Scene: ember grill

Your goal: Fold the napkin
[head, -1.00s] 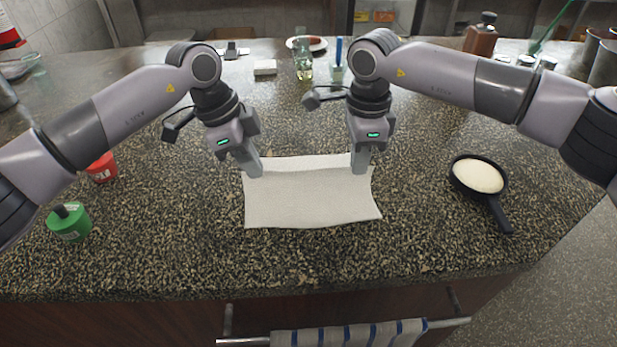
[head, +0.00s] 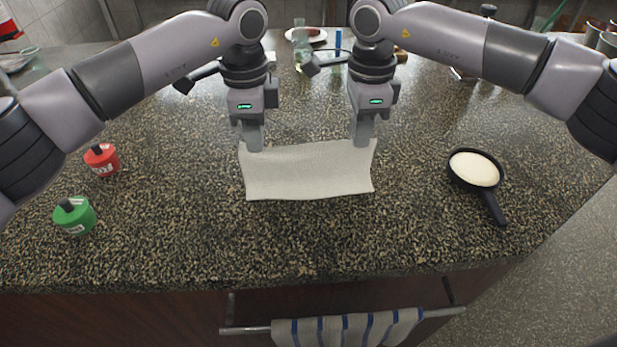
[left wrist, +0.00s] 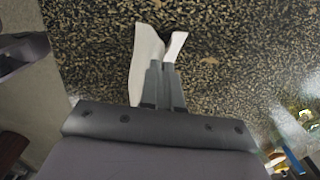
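The white napkin (head: 308,172) is stretched between my two grippers over the middle of the speckled counter. Its far edge hangs from them near its two far corners and looks raised. I cannot tell whether its near edge touches the counter. My left gripper (head: 252,147) is shut on the far left corner. In the left wrist view, the left gripper's fingers (left wrist: 164,68) are close together with white napkin cloth (left wrist: 146,55) at their tips. My right gripper (head: 362,142) is shut on the far right corner; the cloth between its fingertips is hidden.
A black pan (head: 489,200) with pale contents stands to the right. A red container (head: 102,160) and a green container (head: 75,216) stand to the left. A striped towel (head: 345,329) hangs on the front rail. The counter (head: 300,240) in front of the napkin is clear.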

